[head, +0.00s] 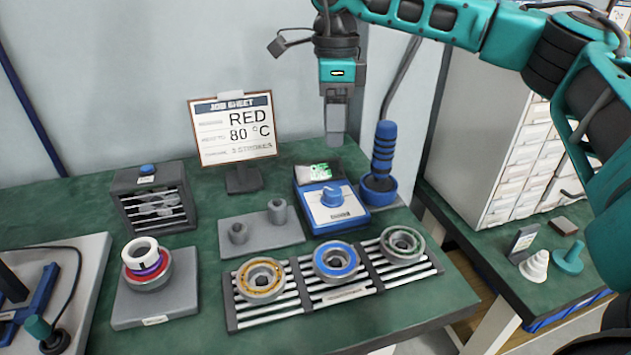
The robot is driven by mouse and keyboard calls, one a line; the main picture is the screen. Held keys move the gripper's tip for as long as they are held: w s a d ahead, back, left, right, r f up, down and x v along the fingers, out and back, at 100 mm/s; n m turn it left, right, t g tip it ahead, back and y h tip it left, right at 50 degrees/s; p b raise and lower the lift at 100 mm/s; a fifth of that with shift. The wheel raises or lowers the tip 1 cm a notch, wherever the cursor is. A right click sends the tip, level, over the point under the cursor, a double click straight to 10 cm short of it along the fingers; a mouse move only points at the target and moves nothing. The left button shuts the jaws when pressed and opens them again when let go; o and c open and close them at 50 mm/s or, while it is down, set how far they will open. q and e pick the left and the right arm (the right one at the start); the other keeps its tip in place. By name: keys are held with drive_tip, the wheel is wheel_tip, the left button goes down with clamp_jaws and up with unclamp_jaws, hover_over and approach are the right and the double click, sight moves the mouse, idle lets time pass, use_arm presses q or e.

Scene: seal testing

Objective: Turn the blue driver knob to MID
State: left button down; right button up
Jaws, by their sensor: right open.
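The blue driver knob (332,196) sits on the white top face of a blue box, the driver unit (352,219), near the middle of the green table. The marks around the knob are too small to read, so I cannot tell its setting. My right gripper (335,138) comes in from the upper right and points down, above the back part of the driver unit. It is open, apart from the knob, and holds nothing that I can see. A small screen (320,171) with green marks is at the unit's back. My left gripper is not in view.
A job sheet sign (233,145) reading RED, 80 °C stands behind left. A blue-handled tool in a blue cup (378,190) is close right of the unit. A rack (240,312) with three ring parts lies in front. A grey plate with two pegs (262,243) is at left.

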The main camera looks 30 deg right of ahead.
sight(332, 190)
drive_tip(key=f, duration=0.4)
drive_tip(key=f+b, duration=0.1)
drive_tip(key=f, duration=0.3)
drive_tip(key=f+b, duration=0.1)
drive_tip(key=f, duration=0.3)
drive_tip(key=shift+s+a+f, duration=0.1)
drive_tip(key=shift+s+f, duration=0.25)
drive_tip(key=c, duration=1.1)
drive_tip(key=shift+o, duration=0.2)
